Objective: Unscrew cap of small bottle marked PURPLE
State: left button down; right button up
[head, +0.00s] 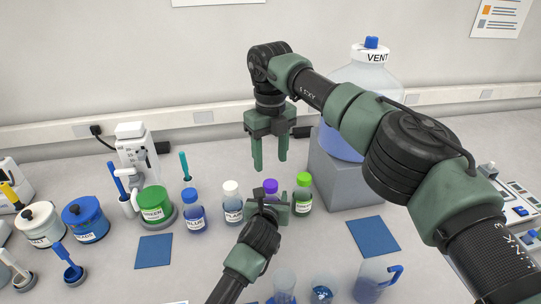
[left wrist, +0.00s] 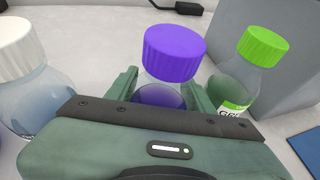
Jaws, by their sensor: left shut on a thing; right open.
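The small bottle with the purple cap (head: 270,187) stands upright on the bench between the white-capped and green-capped bottles. In the left wrist view its ribbed purple cap (left wrist: 174,52) is on the bottle, with purple liquid (left wrist: 158,96) below. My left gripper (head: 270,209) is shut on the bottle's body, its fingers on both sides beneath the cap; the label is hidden. The left gripper also shows in the left wrist view (left wrist: 165,90). My right gripper (head: 271,168) is open and empty, pointing down above and behind the purple cap.
A white-capped bottle (head: 231,188) and a blue-capped bottle (head: 193,196) stand to the left, a green-capped bottle (head: 303,181) close on the right. A grey block (head: 337,170) carries the large VENT bottle (head: 375,72). Glass beakers (head: 371,283) stand in front. Blue mats (head: 153,251) lie flat.

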aim_at(271, 183)
pick_arm(q)
jog(key=shift+f, duration=0.1)
pick_arm(e)
jog(key=m, duration=2)
jog(key=shift+m, duration=0.3)
jog(key=m, duration=0.6)
pick_arm(q)
jog(key=shift+s, duration=0.1)
pick_arm(e)
jog(key=shift+f, duration=4)
